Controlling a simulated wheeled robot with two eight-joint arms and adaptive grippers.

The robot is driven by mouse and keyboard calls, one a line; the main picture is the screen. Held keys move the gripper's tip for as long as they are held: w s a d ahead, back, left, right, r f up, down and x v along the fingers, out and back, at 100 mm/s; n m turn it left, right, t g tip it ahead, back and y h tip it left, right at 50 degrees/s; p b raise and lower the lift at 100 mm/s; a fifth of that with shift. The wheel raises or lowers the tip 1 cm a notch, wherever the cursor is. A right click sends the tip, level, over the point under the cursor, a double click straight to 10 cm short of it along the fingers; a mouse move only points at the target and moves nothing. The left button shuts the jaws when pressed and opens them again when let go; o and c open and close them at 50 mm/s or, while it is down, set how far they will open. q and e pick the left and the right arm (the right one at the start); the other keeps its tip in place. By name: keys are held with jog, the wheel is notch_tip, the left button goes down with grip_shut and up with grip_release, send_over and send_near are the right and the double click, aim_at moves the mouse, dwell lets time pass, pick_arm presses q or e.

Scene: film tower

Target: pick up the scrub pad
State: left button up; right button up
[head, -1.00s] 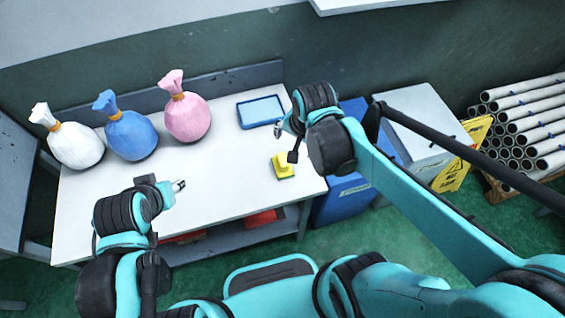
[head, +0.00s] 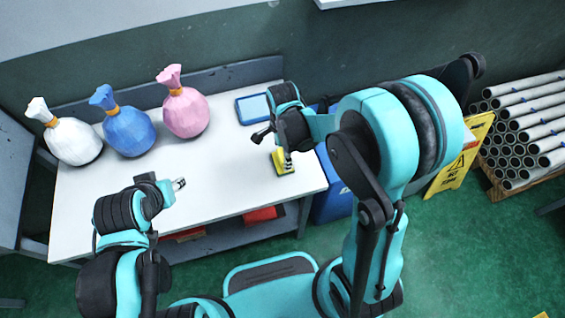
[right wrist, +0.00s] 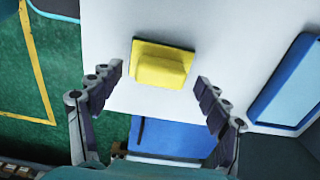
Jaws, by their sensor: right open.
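The yellow scrub pad (head: 280,160) lies on the white table near its right end. In the right wrist view the scrub pad (right wrist: 161,64) has a raised yellow block on a flat base and lies between and beyond my open right fingers (right wrist: 160,88). My right gripper (head: 274,147) is open and empty, above the table and partly in front of the pad in the head view. My left gripper (head: 180,183) is over the table's front edge, away from the pad; its fingertips are too small to tell their state.
White, blue and pink tied bags (head: 186,112) stand on the table (head: 215,175) at the left and back. A blue tray (head: 252,108) lies behind the pad. A blue bin (head: 330,200) stands right of the table. A yellow sign (head: 458,160) and stacked pipes (head: 525,125) are farther right.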

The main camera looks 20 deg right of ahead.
aim_at(282, 155)
jog(key=shift+f, duration=0.8)
jog(key=c, duration=1.4)
jog(key=shift+o, duration=0.2)
jog(key=shift+r, duration=0.15)
jog(key=shift+r, duration=0.6)
notch_tip(282, 155, up, 3)
jog(key=shift+r+p, duration=0.1)
jog(key=shift+p, duration=0.9)
jog(key=s+d+r+p, duration=0.3)
jog(key=s+d+r, duration=0.3)
jog(key=s+d, duration=0.2)
jog(key=shift+s+r, duration=0.25)
